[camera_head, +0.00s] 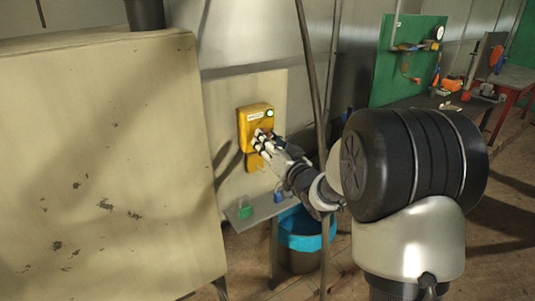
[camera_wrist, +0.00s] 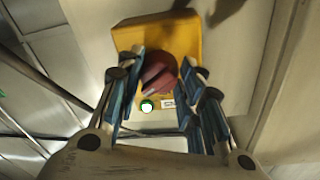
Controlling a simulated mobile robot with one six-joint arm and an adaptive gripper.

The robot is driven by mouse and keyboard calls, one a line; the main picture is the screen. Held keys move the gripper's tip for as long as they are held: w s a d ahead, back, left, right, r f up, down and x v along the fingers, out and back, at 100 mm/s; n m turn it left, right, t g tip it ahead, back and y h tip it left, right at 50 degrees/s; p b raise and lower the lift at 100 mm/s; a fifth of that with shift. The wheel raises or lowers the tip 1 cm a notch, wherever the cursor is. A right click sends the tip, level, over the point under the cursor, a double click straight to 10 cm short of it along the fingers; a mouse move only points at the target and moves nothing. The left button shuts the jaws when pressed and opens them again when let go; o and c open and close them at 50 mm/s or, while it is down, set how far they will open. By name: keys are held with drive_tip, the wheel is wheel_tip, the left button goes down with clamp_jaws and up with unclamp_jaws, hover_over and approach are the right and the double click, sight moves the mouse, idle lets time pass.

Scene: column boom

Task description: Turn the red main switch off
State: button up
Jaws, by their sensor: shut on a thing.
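The yellow switch box (camera_head: 253,117) is mounted on a pale panel, with a lit green lamp (camera_head: 270,113) and a small white label. In the wrist view the red main switch knob (camera_wrist: 158,76) sits on the yellow box (camera_wrist: 150,32), its grip ridge slanted. My gripper (camera_wrist: 160,80) has its blue-padded fingers on both sides of the knob, closed on it. In the head view my gripper (camera_head: 265,141) is at the front of the box and hides most of the knob. The green lamp also shows lit in the wrist view (camera_wrist: 146,106).
A small shelf (camera_head: 262,207) below the box holds a green padlock (camera_head: 245,209) and a blue padlock (camera_head: 279,194). A bin with a blue liner (camera_head: 303,234) stands below. A large beige cabinet (camera_head: 100,170) is at left. A thin pole (camera_head: 312,70) stands right of the box.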

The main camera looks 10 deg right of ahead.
drive_tip(key=n, duration=0.4)
drive_tip(key=n+y+b, duration=0.1)
drive_tip(key=n, duration=0.3)
drive_tip(key=n+b, duration=0.1)
drive_tip(key=n, duration=0.3)
drive_tip(key=shift+d+y, duration=0.25)
drive_tip(key=shift+y, duration=0.15)
drive_tip(key=o, duration=1.1)
drive_tip(key=shift+c, duration=0.2)
drive_tip(key=v, duration=1.2)
